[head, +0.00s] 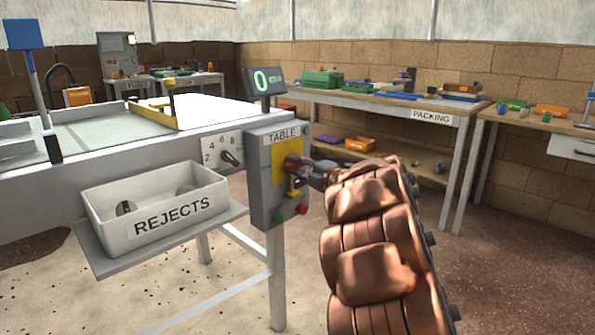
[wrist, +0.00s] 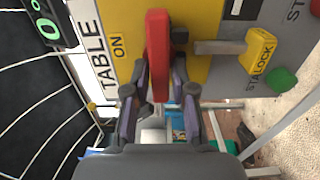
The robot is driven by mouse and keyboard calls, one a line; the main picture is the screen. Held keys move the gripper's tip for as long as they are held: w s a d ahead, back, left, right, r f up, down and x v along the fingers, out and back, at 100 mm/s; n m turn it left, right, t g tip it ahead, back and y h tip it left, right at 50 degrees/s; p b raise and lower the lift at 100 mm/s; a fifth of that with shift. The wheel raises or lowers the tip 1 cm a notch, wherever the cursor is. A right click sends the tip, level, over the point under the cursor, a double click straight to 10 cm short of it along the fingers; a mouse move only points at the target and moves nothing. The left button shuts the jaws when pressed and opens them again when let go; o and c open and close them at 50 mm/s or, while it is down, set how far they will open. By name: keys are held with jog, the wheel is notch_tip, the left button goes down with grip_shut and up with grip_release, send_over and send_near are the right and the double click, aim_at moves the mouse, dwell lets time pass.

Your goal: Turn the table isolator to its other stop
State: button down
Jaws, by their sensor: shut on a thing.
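The table isolator is a red handle (wrist: 157,45) on a yellow plate (wrist: 212,16), on the grey box labelled TABLE (head: 262,200). In the wrist view the handle's long side runs up and down the picture, with the ON label (wrist: 118,46) to its left. Another label at the top right of the plate is cut off. My gripper (wrist: 160,72) is shut on the red handle, one finger on each side. In the head view the handle (head: 290,163) is partly hidden by my gripper (head: 308,172).
Beside the handle is a yellow lock piece (wrist: 258,50) on a metal bar. Below it are a green button (head: 278,217) and a red button (head: 302,208). A numbered dial (head: 230,157) and a REJECTS bin (head: 150,200) are to the left. A packing bench (head: 380,104) stands behind.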

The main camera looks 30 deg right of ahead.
dwell(0.4)
jog(key=c, duration=1.1)
grip_release()
jog(key=v, duration=1.2)
jog(key=shift+r, duration=0.1)
